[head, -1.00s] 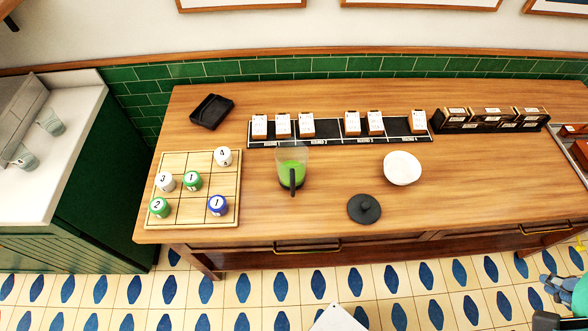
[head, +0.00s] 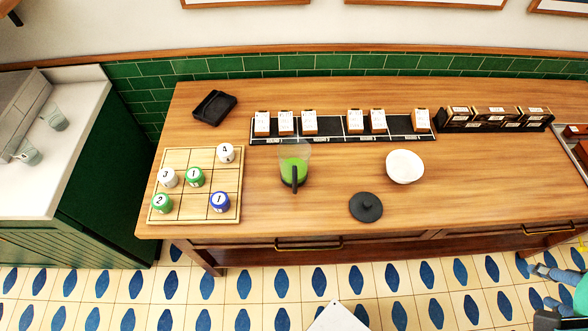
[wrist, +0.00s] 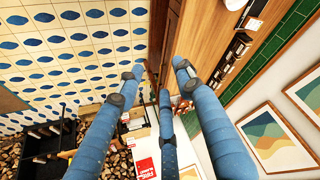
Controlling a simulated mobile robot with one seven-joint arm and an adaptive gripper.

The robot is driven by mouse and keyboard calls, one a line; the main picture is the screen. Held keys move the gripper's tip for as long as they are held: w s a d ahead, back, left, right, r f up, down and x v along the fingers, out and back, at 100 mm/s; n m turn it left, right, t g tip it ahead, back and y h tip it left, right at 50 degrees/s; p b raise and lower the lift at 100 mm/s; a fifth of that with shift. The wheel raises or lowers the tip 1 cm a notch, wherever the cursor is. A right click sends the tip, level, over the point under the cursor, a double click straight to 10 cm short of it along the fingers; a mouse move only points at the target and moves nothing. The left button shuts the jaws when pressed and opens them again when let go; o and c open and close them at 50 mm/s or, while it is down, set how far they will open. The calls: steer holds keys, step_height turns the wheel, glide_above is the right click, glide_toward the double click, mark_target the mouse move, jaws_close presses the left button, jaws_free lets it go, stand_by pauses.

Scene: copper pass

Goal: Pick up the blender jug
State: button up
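The blender jug (head: 294,168) stands upright on the wooden counter, left of the middle in the head view. It is clear, with green contents and a black handle facing the front edge. A round black lid with a knob (head: 366,207) lies to its right on the counter. My gripper (wrist: 155,80) shows three blue fingers spread apart in the wrist view, with nothing between them. In the head view part of it (head: 548,272) shows at the lower right edge, far from the jug. The jug is not visible in the wrist view.
A white bowl (head: 404,167) stands right of the jug. A wooden grid board (head: 183,208) with several numbered pieces is to its left. A black strip (head: 335,137) with small boxes runs behind. A black tray (head: 214,107) sits back left.

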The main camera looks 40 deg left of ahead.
steer(key=w+a+n+g+y+p, duration=0.1)
steer(key=w+a+n, duration=0.3)
steer(key=a, duration=0.2)
steer(key=w+a+n+g+p, duration=0.1)
steer(key=w+a+n, duration=0.25)
steer(key=a, duration=0.25)
steer(key=n+g+h+p, duration=0.1)
steer(key=n+g+p, duration=0.4)
steer(key=n, duration=1.4)
glide_above(295, 176)
steer(key=shift+t, duration=0.7)
step_height(295, 176, down, 18)
steer(key=shift+a+r+p, duration=0.1)
steer(key=shift+r+p, duration=0.15)
steer(key=shift+p, duration=0.15)
steer(key=shift+f+b, duration=0.45)
steer(key=shift+f, duration=3.85)
